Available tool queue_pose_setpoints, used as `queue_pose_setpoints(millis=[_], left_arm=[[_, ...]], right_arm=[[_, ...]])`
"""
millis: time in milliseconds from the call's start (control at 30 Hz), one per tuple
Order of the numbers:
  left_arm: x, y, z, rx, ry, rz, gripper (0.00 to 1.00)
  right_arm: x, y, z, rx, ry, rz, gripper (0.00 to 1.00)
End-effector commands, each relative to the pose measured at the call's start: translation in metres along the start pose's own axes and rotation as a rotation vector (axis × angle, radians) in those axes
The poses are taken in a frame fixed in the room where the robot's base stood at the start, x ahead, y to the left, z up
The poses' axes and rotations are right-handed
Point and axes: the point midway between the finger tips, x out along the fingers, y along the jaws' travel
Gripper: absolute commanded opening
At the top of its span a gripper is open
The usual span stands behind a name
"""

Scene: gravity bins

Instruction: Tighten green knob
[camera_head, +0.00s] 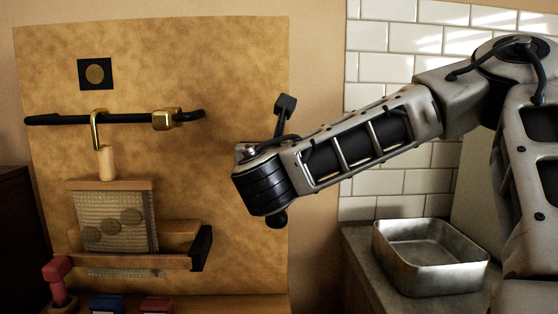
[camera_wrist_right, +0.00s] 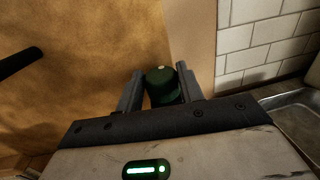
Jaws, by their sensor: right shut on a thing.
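The green knob (camera_wrist_right: 162,86) shows in the right wrist view, dark green and round, with a small pale mark on its top edge. My right gripper (camera_wrist_right: 159,72) has one finger on each side of the knob and is shut on it. In the head view my right arm reaches in from the right, and its dark wrist stands in front of the tan board's right part. The knob and the right fingers are hidden there. My left gripper is in neither view.
The tan board (camera_head: 235,60) carries a black rod (camera_head: 70,119) with a brass clamp (camera_head: 165,119) and hook. Below hangs a mesh panel (camera_head: 115,205) above a wooden rail (camera_head: 130,261). A metal tray (camera_head: 430,268) stands on the right counter. A red object (camera_head: 58,280) is lower left.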

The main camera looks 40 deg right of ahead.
Motion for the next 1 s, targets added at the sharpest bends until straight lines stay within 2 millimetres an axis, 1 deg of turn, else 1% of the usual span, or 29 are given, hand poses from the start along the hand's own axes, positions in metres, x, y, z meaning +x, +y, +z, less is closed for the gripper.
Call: queue_pose_setpoints(millis=[233,667,700,1000], left_arm=[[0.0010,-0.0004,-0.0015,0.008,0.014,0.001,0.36],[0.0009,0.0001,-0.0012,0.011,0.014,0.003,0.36],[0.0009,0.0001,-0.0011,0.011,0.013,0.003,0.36],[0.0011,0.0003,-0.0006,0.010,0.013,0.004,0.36]], right_arm=[[0.0001,0.0009,0.0003,0.001,-0.001,-0.053,0.14],[0.0006,0.0007,0.0020,0.003,-0.002,-0.060,0.14],[0.0006,0.0007,0.0021,0.003,-0.002,-0.060,0.46],[-0.0002,0.0008,0.0013,0.003,-0.001,-0.059,0.46]])
